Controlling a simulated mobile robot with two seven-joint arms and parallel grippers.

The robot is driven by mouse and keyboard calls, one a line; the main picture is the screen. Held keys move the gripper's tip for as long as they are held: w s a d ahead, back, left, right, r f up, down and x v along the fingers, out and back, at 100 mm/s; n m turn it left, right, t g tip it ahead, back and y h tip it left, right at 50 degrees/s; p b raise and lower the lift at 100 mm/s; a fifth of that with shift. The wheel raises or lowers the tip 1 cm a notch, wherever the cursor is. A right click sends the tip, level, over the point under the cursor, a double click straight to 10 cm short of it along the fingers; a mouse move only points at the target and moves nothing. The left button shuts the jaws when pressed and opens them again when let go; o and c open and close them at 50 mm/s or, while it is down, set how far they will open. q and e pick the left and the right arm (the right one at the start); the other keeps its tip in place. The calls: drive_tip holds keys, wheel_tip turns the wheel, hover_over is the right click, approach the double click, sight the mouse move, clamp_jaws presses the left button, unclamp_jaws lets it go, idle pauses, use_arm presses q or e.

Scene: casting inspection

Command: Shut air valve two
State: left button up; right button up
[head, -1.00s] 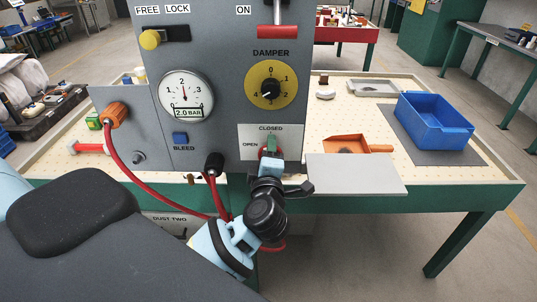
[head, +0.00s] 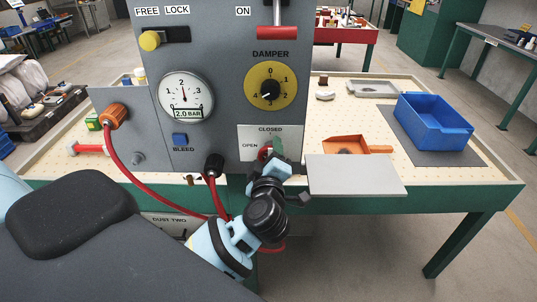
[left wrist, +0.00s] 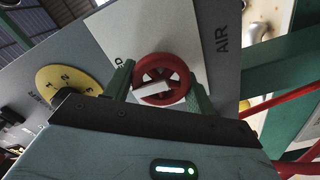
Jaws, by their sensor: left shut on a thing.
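The air valve is a small red spoked handwheel (left wrist: 161,60) with a pale bar across it, mounted on a white plate (head: 292,135) marked CLOSED at the top and OPEN at the left. In the head view only a sliver of the red wheel (head: 263,154) shows behind my gripper. My left gripper (left wrist: 160,84) has its green fingers on either side of the wheel and is shut on it. In the head view the left gripper (head: 276,150) is tilted, its wrist below the plate. My right gripper is out of view.
A grey panel carries a pressure gauge (head: 185,97), a yellow damper dial (head: 270,85) and a blue bleed button (head: 180,139). A red hose (head: 135,176) loops below, near my left arm. A grey flat plate (head: 355,176) juts out right of the gripper. A blue bin (head: 434,121) stands at right.

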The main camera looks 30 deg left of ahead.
use_arm(q)
drive_tip(key=o, duration=1)
drive_tip(key=v, duration=0.8)
drive_tip(key=shift+w+b, duration=0.1)
drive_tip(key=shift+b, duration=0.2)
